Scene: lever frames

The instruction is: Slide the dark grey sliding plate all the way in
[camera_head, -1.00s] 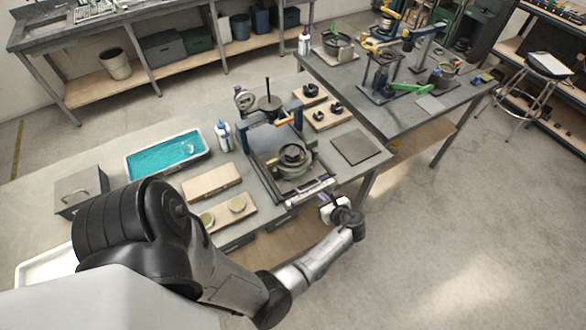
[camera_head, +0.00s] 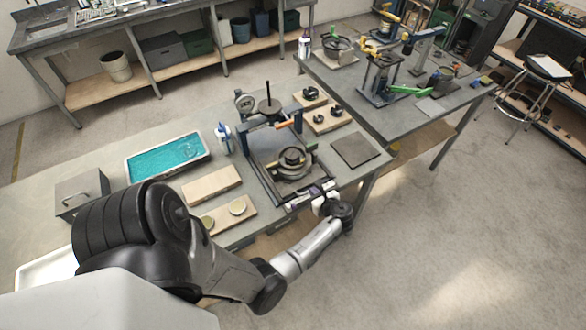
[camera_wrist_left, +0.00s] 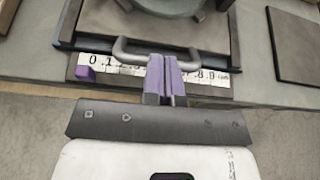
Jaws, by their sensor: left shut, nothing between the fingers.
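The dark grey sliding plate (camera_wrist_left: 200,36) lies in its frame at the near edge of the bench, with a round fixture on top; it also shows in the head view (camera_head: 268,168). A grey bar handle (camera_wrist_left: 130,47) stands on its near edge. My left gripper (camera_wrist_left: 166,62) is shut and empty, its purple fingertips at the middle of the handle; whether they touch it I cannot tell. In the head view the left gripper (camera_head: 322,200) is at the front of the frame. A white numbered scale (camera_wrist_left: 120,68) runs below the handle, partly hidden by the fingers. My right gripper is not in view.
A blue upright frame with an orange lever (camera_head: 284,124) stands behind the plate. A flat dark square plate (camera_head: 355,149) lies to the right. Wooden boards (camera_head: 212,184) and a teal-filled tray (camera_head: 168,157) lie to the left.

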